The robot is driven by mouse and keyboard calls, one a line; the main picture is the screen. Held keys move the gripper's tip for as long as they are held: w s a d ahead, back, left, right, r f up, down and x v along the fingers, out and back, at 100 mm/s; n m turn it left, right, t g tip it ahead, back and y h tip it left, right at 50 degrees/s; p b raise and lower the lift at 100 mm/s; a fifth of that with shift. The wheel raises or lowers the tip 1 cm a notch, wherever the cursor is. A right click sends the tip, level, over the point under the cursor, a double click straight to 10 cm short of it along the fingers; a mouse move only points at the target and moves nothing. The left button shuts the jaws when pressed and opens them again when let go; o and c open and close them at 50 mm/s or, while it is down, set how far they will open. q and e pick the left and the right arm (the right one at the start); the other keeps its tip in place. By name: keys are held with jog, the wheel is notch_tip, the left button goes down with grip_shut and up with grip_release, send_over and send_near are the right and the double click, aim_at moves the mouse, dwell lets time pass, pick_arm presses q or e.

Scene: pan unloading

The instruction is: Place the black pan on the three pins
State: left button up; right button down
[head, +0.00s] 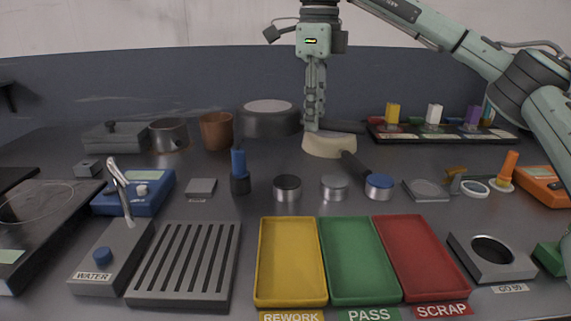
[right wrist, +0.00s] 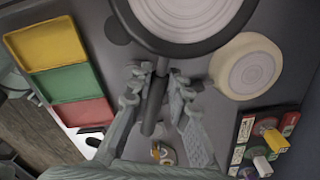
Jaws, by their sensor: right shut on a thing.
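The black pan (head: 269,123) is at the back in the head view, a wide dark vessel with a paler top. In the right wrist view the pan (right wrist: 190,45) shows at the top, cut by the frame edge, with a dark rim and pale ringed inside. Its dark handle (right wrist: 154,104) runs between the fingers of my right gripper (right wrist: 160,87), which is shut on it. In the head view my right gripper (head: 314,125) points down, right of the pan. I cannot tell the pan's height above the table. I cannot make out the three pins. My left gripper is out of view.
A copper pot (head: 216,131) stands left of the pan. A rack (head: 440,136) with coloured blocks is at right. Yellow, green and red trays lie in front.

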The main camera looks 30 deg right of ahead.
send_over(312, 179)
notch_tip(312, 179, down, 5)
jog(key=shift+r+b, duration=0.15)
jog(key=shift+b, duration=0.2)
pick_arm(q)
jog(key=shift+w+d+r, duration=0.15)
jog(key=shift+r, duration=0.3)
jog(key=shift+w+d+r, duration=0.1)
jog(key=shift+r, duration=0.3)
pick_arm(e)
jog(key=shift+f, duration=2.5)
jog(key=shift+f, duration=0.1)
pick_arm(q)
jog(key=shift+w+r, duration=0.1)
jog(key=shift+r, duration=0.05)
pick_arm(e)
jog(key=c, duration=1.4)
grip_release()
jog(key=shift+c, duration=0.2)
